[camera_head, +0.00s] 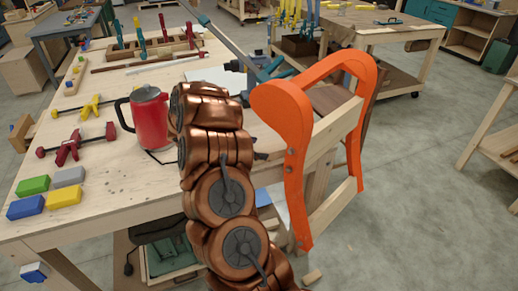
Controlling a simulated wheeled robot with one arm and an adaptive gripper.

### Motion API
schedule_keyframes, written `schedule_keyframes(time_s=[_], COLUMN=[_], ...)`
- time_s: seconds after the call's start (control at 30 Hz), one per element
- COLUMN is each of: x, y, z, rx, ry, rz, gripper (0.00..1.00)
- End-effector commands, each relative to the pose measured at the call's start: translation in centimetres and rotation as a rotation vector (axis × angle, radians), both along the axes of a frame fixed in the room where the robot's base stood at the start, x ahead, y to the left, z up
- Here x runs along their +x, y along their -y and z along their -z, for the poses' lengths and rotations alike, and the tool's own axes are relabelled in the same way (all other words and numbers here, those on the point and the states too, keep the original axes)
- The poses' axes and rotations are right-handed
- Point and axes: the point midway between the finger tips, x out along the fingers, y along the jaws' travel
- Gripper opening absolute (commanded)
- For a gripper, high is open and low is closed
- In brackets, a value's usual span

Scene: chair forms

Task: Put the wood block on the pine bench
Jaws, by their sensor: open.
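The pale pine bench (120,185) fills the left and middle of the view, its top marked with small dark specks. My copper-coloured arm rises from the bottom middle in front of the bench and hides part of its top. My gripper does not show; the far end of the arm is turned away beside a red mug. A small pale wooden piece (312,276) shows low beside the arm, below the orange form; I cannot tell whether it is the wood block. No other clear wood block shows.
An orange chair form (285,110) stands at the bench's right end. The red mug (150,118), red clamp (68,146), yellow clamp (90,108) and coloured blocks (50,192) occupy the bench top. Open grey floor (420,190) lies to the right.

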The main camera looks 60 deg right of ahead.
Motion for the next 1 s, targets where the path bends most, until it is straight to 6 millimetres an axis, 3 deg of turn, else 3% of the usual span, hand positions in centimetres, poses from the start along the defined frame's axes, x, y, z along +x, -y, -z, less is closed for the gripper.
schedule_keyframes(time_s=[0.7, 1.0], x=[4.4, 5.4], y=[-7.0, -8.7], z=[-4.5, -5.5], rx=[0.0, 0.0], ry=[0.004, 0.001], rz=[-0.003, -0.002], gripper=[0.93, 0.93])
